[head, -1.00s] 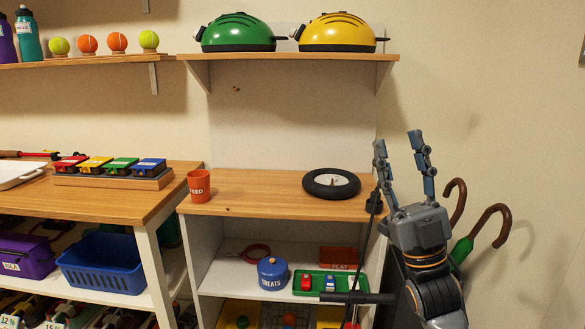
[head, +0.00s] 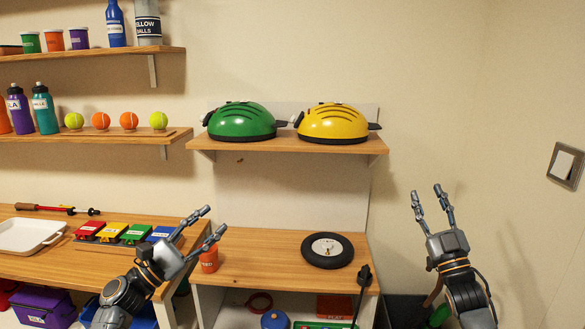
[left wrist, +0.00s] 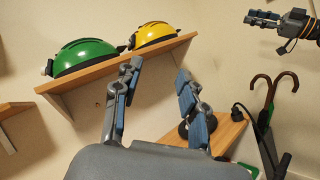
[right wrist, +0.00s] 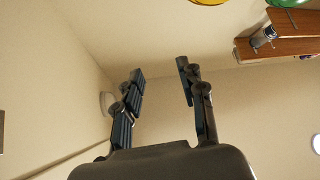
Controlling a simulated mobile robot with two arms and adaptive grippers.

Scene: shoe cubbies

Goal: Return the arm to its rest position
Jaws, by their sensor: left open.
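My left gripper (head: 214,220) is open and empty.
A shelf (head: 290,146) holds a green helmet (head: 241,121) and a yellow helmet (head: 333,122). A black wheel (head: 327,250) lies on the counter (head: 262,277). A white tray (head: 30,236) and coloured boxes are at left. Umbrella handles (left wrist: 284,80) stand at right.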

